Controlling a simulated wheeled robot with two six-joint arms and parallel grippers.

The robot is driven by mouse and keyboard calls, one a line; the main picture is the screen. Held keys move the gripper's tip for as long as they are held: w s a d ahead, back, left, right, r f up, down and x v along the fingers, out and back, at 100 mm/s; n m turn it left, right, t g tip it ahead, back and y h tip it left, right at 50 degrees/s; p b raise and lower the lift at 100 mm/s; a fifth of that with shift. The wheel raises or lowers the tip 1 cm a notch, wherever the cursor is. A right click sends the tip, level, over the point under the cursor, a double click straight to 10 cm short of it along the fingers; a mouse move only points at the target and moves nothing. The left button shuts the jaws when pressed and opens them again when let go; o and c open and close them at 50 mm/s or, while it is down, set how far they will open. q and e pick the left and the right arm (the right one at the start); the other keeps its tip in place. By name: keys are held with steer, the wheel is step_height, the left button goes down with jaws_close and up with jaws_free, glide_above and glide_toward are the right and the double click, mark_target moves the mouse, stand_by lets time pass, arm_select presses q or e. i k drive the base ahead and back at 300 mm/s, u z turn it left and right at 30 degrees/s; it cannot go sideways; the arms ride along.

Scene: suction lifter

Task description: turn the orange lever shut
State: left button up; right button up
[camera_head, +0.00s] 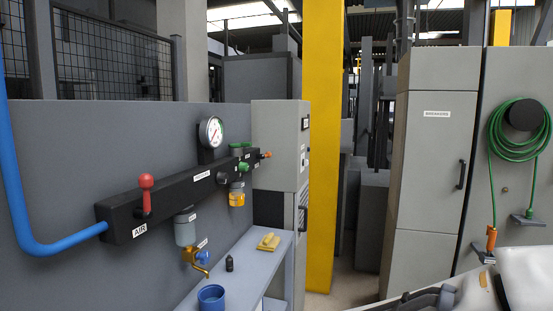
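A small orange part (266,155) sticks out at the far end of the black air manifold (180,197) on the grey panel. A second orange piece (491,238) hangs at the end of a green hose (520,130) on the right cabinet, close to a grey bracket (485,253). I cannot tell which of them is the lever, or whether it stands open or shut. A red-handled lever (146,190) stands upright on the manifold's near end. Neither of my grippers can be made out in this view.
A pressure gauge (210,132), a filter bowl (185,230) and a brass tap (197,262) project from the panel. A shelf (262,262) below carries a blue cup (211,297) and a yellow block (268,242). A yellow pillar (322,140) stands mid-view; white and dark shapes fill the lower right.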

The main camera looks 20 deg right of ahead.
mark_target(268, 154)
steer(key=u, duration=0.2)
steer(key=k, duration=0.25)
steer(key=z, duration=1.45)
steer(key=i, duration=1.35)
steer(key=u, duration=0.7)
steer(key=i, duration=0.65)
steer(key=u, duration=0.55)
